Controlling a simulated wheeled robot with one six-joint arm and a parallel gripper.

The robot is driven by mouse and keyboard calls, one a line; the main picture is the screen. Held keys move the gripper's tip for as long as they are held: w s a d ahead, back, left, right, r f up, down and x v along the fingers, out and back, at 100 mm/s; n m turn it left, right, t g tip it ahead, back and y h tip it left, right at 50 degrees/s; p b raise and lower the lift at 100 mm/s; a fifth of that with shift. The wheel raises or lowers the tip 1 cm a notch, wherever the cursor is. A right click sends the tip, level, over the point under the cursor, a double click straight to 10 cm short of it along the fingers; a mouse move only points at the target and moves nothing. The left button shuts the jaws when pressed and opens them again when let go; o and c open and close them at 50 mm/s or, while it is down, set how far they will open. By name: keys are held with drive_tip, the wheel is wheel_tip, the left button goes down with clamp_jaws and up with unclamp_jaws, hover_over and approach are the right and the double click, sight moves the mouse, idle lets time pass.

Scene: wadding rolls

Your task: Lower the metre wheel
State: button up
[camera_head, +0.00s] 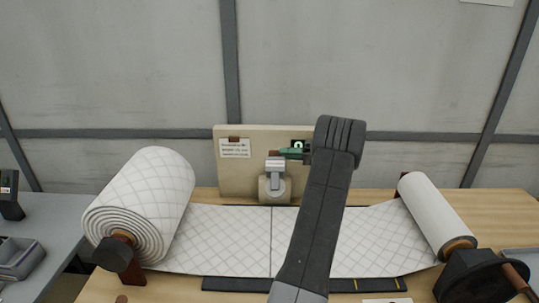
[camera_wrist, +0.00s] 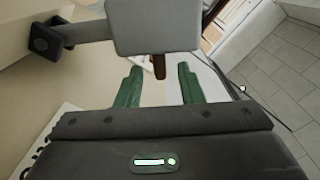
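The metre wheel unit (camera_head: 275,178) stands in front of the beige panel (camera_head: 230,180), above the wadding sheet (camera_head: 225,230). A grey block sits at its top, and this block fills the upper middle of the wrist view (camera_wrist: 155,25). A short brown handle (camera_wrist: 159,66) sticks out of the block. My gripper (camera_head: 285,153) is beside the top of the unit, coming from the right. In the wrist view its two green fingers (camera_wrist: 158,80) are apart, with the handle's end near the gap between their tips. I see no finger touching it. The wheel's contact with the sheet is unclear.
A thick quilted roll (camera_head: 150,195) lies at left and a thinner white roll (camera_head: 432,212) at right, with a dark crank (camera_head: 490,275). A grey side table (camera_head: 45,225) stands at far left.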

sight(270, 151)
drive_tip(key=a+p, duration=0.1)
drive_tip(key=a, duration=0.5)
drive_tip(key=shift+c, duration=0.4)
clamp_jaws()
